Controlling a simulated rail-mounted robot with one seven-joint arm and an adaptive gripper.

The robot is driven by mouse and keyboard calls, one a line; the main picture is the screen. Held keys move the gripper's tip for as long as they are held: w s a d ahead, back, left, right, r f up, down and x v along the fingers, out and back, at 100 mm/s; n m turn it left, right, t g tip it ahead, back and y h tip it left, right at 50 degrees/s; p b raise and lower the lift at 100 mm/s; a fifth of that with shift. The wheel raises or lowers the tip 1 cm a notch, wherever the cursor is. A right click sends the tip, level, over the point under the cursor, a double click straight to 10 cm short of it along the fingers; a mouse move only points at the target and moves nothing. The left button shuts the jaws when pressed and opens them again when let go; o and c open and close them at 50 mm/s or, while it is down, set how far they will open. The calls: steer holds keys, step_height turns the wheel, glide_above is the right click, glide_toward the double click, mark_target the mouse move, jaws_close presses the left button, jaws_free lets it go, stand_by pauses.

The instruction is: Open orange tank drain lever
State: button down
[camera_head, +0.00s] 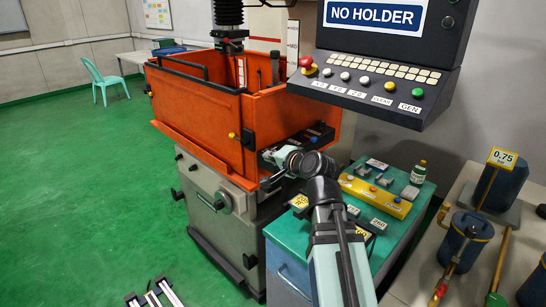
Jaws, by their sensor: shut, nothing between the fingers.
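The orange tank (205,112) stands on the grey machine base left of centre, its near corner facing me. A black fitting (248,138) and a yellow knob (232,135) are on its outer walls near that corner. I cannot tell for sure which part is the drain lever. My arm reaches up from the bottom, and my gripper (268,180) is at the tank's right-hand face, near its lower edge. It is shut with nothing seen in it. The wrist hides part of that face, and contact with the tank cannot be told.
A control panel (385,85) with buttons overhangs at upper right. A green-topped cabinet (405,222) with a yellow tray (375,196) stands right of the machine. Blue cylinders (465,240) stand on a bench at far right. The green floor (80,200) at left is mostly clear.

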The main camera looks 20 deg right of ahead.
steer(key=shift+s+a+r, duration=0.25)
steer(key=shift+s+a, duration=0.1)
steer(key=shift+s, duration=0.3)
steer(key=s+a+f+n+g+h, duration=0.1)
steer(key=s+a+f+n+g, duration=0.2)
steer(key=f, duration=1)
steer(key=s+a+f+n+g, duration=0.1)
steer(key=s+f+n+g, duration=0.25)
steer(key=f, duration=1.05)
steer(key=s+a+f+n+g+h, duration=0.1)
steer(key=s+a+f+n+g, duration=0.2)
steer(key=f, duration=1)
steer(key=s+f+n+g, duration=0.1)
steer(key=s+f+g, duration=0.4)
steer(key=s+f, duration=0.8)
steer(key=s+f+g+h, duration=0.1)
steer(key=s+f+g, duration=0.5)
steer(key=s+f, duration=0.8)
steer(key=s, duration=0.9)
steer(key=shift+f+n, duration=0.3)
steer(key=shift+n, duration=0.05)
